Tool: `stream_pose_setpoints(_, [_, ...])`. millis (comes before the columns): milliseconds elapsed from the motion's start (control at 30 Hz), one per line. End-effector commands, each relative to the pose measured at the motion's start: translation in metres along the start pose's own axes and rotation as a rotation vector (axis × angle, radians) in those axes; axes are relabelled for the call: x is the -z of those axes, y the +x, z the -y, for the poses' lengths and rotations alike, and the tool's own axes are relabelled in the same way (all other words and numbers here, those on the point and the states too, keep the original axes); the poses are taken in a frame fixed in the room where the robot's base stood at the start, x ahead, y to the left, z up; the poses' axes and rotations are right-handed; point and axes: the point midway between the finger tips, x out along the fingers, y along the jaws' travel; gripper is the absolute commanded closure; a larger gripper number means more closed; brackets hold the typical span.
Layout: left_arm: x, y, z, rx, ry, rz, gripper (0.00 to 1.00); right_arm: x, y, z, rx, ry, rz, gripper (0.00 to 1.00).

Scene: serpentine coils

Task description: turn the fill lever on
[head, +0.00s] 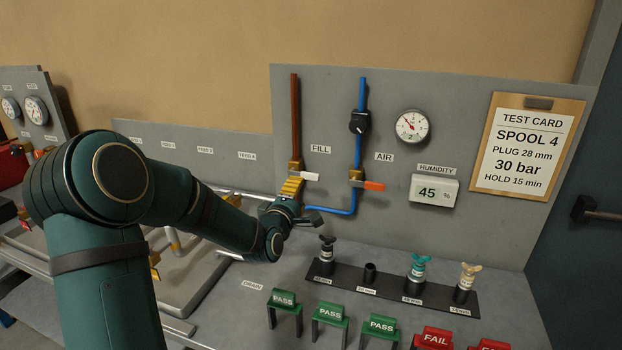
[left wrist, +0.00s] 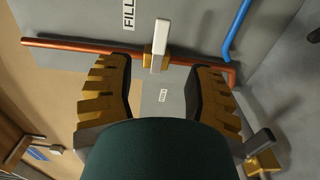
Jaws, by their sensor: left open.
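The fill lever (head: 310,177) is a white handle on a brass valve (head: 295,167) in the copper fill pipe (head: 295,115). It points right, across the vertical pipe, just below the FILL label (head: 320,149). In the left wrist view the white handle (left wrist: 161,42) stands crosswise to the pipe (left wrist: 95,48), ahead of the gap between my fingers. My left gripper (head: 300,196) is open just below the valve, its fingers (left wrist: 158,82) spread on either side with nothing between them. Contact with the lever cannot be told. My right gripper is not in view.
An orange AIR lever (head: 374,186) sits close to the right on the blue pipe (head: 360,95). Below, a black rack (head: 390,288) holds several plugs. Green PASS stands (head: 330,313) and red FAIL stands (head: 433,339) are in front. A gauge (head: 411,126) hangs on the panel.

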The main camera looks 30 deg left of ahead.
Motion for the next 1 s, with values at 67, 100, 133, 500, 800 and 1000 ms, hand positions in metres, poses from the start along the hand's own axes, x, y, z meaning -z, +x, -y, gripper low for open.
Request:
stream_pose_setpoints(67, [-0.001,0.017,0.001,0.000,-0.001,0.001,0.47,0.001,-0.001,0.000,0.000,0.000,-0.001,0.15])
stream_pose_setpoints(100, [0.000,0.025,0.001,0.000,-0.001,0.001,0.47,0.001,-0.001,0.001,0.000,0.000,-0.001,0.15])
stream_pose_setpoints(133, [-0.001,0.031,0.001,0.000,-0.001,0.001,0.47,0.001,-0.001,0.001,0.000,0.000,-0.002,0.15])
stream_pose_setpoints(500, [-0.001,0.093,0.000,0.001,0.000,0.001,0.47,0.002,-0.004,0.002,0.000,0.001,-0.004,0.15])
stream_pose_setpoints(800, [0.000,0.108,0.001,0.002,0.000,0.000,0.47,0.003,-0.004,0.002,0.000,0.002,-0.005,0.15])
stream_pose_setpoints(1000, [0.000,0.108,0.001,0.001,0.000,0.000,0.47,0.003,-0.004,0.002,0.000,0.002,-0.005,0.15])
